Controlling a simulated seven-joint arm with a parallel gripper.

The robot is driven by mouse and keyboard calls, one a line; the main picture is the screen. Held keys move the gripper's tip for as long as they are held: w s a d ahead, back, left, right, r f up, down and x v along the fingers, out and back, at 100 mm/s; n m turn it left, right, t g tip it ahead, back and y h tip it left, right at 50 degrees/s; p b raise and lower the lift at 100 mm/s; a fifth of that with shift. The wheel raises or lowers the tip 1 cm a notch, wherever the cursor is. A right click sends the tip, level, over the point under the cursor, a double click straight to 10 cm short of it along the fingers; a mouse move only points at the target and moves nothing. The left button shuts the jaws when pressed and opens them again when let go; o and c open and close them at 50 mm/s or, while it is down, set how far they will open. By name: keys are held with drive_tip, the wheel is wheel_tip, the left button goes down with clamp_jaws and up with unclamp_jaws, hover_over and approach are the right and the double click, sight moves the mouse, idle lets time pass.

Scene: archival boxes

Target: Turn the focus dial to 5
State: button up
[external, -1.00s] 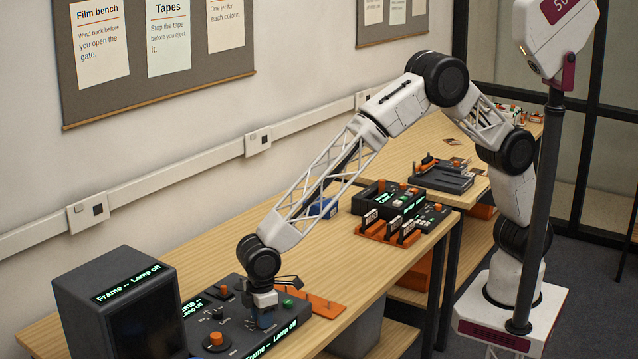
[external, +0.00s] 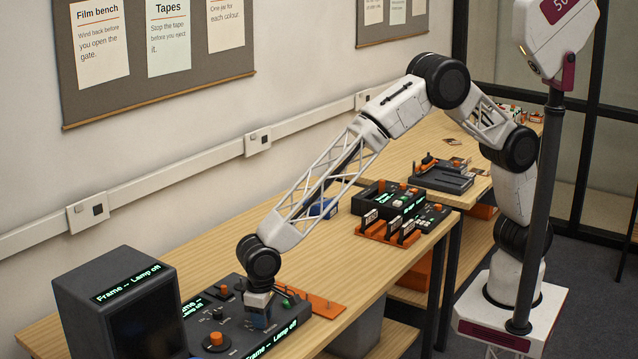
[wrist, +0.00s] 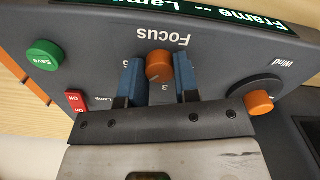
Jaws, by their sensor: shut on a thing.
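The focus dial (wrist: 159,64) is an orange knob below the upside-down word "Focus" in the wrist view. My gripper (wrist: 159,76) has its blue fingers on either side of the dial and is shut on it. A numeral 3 shows beside the dial; other marks around it are partly covered by the fingers, and I cannot tell the exact setting. In the external view my gripper (external: 260,318) points down onto the dark control panel (external: 235,337), and it hides the dial there.
A green Save button (wrist: 44,55), a red lamp switch (wrist: 77,102) and an orange Wind knob (wrist: 259,102) sit around the dial. The display (wrist: 215,12) reads "Frame -- Lamp" in part. A monitor (external: 120,300) stands left of the panel, an orange plate (external: 325,306) to its right.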

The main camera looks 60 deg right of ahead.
drive_tip(key=shift+m, duration=0.3)
drive_tip(key=o, duration=0.9)
drive_tip(key=shift+o, duration=0.2)
drive_tip(key=shift+r, duration=3.9)
